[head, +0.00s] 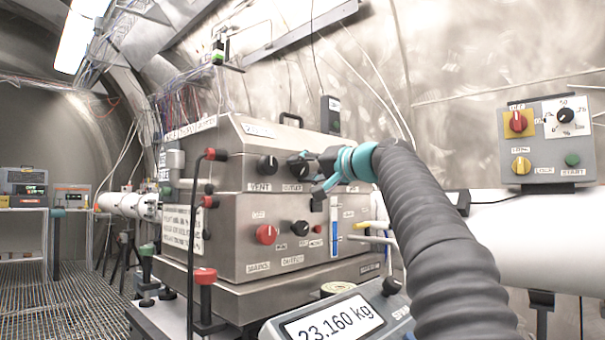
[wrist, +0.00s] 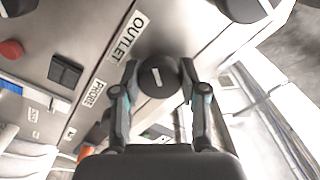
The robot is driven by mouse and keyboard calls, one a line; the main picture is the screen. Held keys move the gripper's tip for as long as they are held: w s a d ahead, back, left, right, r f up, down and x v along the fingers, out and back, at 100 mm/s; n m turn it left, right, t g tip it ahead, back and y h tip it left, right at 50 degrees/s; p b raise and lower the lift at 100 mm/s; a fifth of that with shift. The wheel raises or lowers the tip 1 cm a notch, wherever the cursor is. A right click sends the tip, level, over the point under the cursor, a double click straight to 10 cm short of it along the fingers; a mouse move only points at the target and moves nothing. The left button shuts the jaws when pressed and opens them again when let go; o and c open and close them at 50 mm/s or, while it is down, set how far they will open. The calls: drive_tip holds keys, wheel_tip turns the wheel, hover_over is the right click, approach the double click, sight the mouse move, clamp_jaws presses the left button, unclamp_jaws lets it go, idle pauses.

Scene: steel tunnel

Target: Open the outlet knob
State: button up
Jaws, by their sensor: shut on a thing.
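The outlet knob (wrist: 158,77) is a round black knob with a white line on its face, beside the OUTLET label (wrist: 128,36). My gripper (wrist: 160,68) has one finger on each side of the knob and is shut on it. In the head view, my gripper (head: 308,168) reaches in from the right to the upper front of the grey steel box (head: 225,141), above its OUTLET label (head: 292,187). There the knob is largely hidden by my fingers. The white line lies tilted in the wrist view.
The black VENT knob (head: 267,165) is just left of my gripper. Below are a red knob (head: 266,234) and a smaller black knob (head: 299,228). A scale display (head: 333,319) reads 23.160 kg. A control box (head: 547,142) hangs at the right above a white pipe (head: 540,235).

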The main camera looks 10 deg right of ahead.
drive_tip(key=shift+f+n+b, duration=0.1)
drive_tip(key=shift+n+b, duration=0.2)
drive_tip(key=shift+n, duration=1)
drive_tip(key=o, duration=1.1)
drive_tip(key=shift+o, duration=0.2)
drive_tip(key=v, duration=1.2)
